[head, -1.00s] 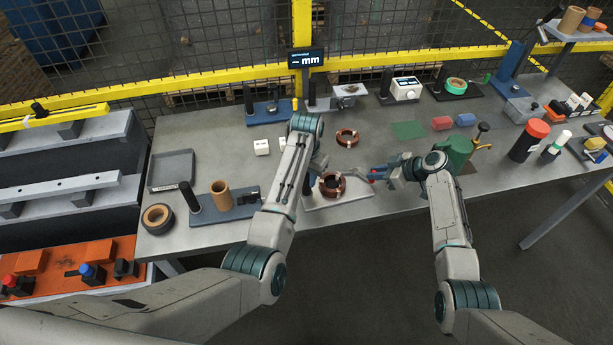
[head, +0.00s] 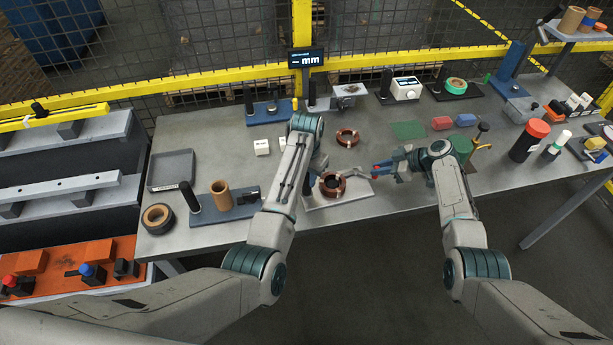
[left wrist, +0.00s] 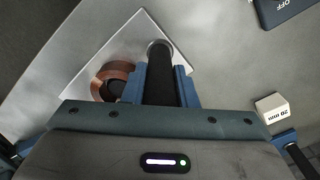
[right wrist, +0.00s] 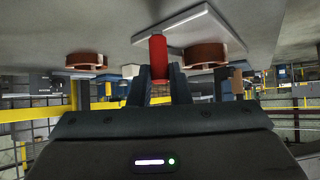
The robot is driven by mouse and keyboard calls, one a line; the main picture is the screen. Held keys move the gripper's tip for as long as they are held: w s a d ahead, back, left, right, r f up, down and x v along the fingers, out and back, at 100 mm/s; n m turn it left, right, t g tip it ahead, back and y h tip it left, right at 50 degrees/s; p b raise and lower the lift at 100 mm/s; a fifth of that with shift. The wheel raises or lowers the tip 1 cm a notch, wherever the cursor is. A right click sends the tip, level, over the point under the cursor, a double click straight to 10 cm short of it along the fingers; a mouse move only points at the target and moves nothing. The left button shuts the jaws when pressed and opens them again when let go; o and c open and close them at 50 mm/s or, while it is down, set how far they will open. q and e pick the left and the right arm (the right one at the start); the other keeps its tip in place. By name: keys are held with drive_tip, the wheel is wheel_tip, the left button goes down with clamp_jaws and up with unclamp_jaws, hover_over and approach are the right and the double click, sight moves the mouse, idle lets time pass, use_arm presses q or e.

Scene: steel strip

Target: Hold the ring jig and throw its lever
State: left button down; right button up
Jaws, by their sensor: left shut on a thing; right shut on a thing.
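The ring jig has a pale base plate (head: 350,201) near the table's front edge, with a copper-brown ring (head: 333,185) on it. Its dark upright post (left wrist: 160,78) stands between the fingers of my left gripper (left wrist: 161,88), which is shut on it. In the head view my left arm hides most of the post. The jig's lever reaches right from the ring as a grey bar (head: 352,183) with a red handle (right wrist: 158,55). My right gripper (right wrist: 158,85) is shut on this red handle, which also shows in the head view (head: 382,164).
A second copper ring (head: 347,138) lies behind the jig. A white block (head: 261,147) sits left of my left arm. A green piece (head: 462,148) stands right of my right gripper. A tray (head: 172,170) and a brown tube (head: 221,193) are at the left.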

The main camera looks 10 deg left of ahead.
use_arm(q)
drive_tip(key=shift+s, duration=0.1)
use_arm(e)
drive_tip(key=shift+w, duration=0.1)
use_arm(q)
drive_tip(key=shift+f, duration=0.1)
use_arm(e)
drive_tip(key=shift+w+d+n+g, duration=0.2)
drive_tip(key=shift+w+n+g, duration=0.4)
drive_tip(key=shift+w+n, duration=0.2)
drive_tip(key=o, duration=1.2)
wheel_tip(320, 180, up, 7)
drive_tip(key=shift+d+r, duration=0.1)
drive_tip(key=v, duration=1.1)
drive_tip(key=shift+d+r, duration=0.2)
drive_tip(key=shift+d, duration=0.15)
